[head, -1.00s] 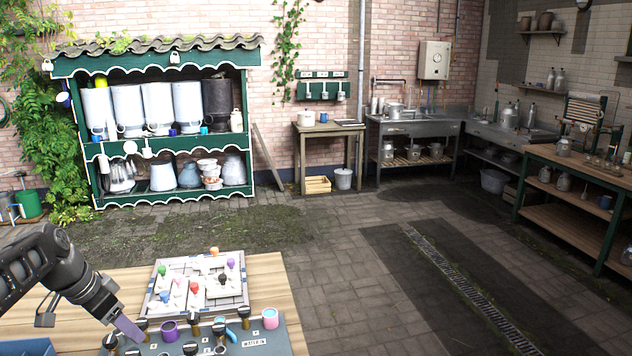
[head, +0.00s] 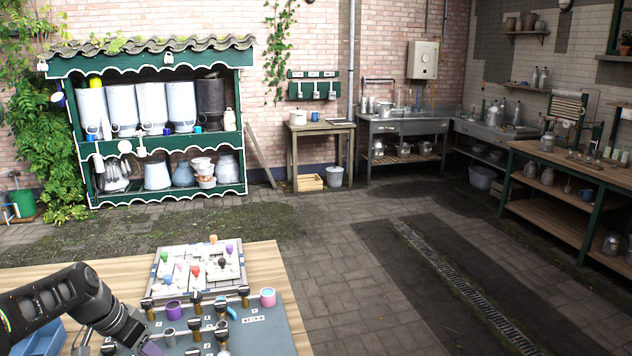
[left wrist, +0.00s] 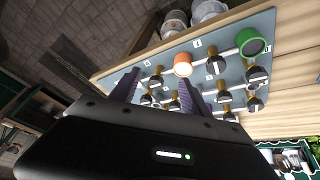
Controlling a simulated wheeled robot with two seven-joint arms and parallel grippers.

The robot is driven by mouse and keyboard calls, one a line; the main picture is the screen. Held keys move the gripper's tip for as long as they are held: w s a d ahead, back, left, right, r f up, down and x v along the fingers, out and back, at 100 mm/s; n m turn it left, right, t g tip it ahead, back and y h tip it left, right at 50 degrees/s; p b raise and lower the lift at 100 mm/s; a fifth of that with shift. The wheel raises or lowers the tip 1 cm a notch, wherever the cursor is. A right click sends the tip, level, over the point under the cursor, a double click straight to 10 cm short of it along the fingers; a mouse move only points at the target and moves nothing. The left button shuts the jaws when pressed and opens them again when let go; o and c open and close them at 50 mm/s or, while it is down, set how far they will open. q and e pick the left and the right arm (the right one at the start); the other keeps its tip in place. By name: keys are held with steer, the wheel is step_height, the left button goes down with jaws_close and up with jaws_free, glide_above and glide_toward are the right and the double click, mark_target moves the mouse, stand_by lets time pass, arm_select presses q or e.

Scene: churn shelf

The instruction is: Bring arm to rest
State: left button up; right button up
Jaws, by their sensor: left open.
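My left gripper (head: 150,347) is at the lower left of the head view, over the near part of the table (head: 262,268). Its tips are cut off by the bottom edge there. In the left wrist view the two fingers of the left gripper (left wrist: 158,88) stand apart, and I see nothing held between them. Beyond them is a grey-blue panel (left wrist: 228,62) with several black-knobbed brass fittings, an orange-rimmed cup (left wrist: 183,65) and a green ring-shaped piece (left wrist: 251,42). Whether the fingers touch the panel I cannot tell. My right gripper is not in view.
The panel (head: 272,335) on the table holds a purple cup (head: 174,310) and a pink-and-blue cup (head: 267,297). A pale tray with coloured knobs (head: 198,268) lies behind it. A blue bin (head: 40,340) is beside my arm. The paved floor to the right is clear.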

arm_select(q)
steer(key=s+d+f+n+g+b, duration=0.1)
steer(key=s+d+f, duration=0.1)
steer(key=d+f, duration=0.55)
steer(key=s+d+f+n+h+b, duration=0.15)
steer(key=d+f, duration=0.35)
steer(key=f, duration=0.6)
steer(key=s+d+f+g+b, duration=0.1)
steer(key=s+d+f+b, duration=0.1)
steer(key=d+f, duration=0.55)
steer(key=s+d+f+n+b, duration=0.1)
steer(key=s+d+f, duration=0.3)
steer(key=s, duration=0.3)
steer(key=s+d+f+n+b, duration=0.1)
steer(key=s+d+f, duration=0.3)
steer(key=s+f, duration=0.2)
steer(key=s+d+f+n+g+b, duration=0.1)
steer(key=s+d+f, duration=0.3)
steer(key=s, duration=0.5)
steer(key=shift+d+f+n+b, duration=0.35)
steer(key=shift+f+b, duration=0.1)
steer(key=shift+f, duration=0.2)
steer(key=shift+a, duration=0.1)
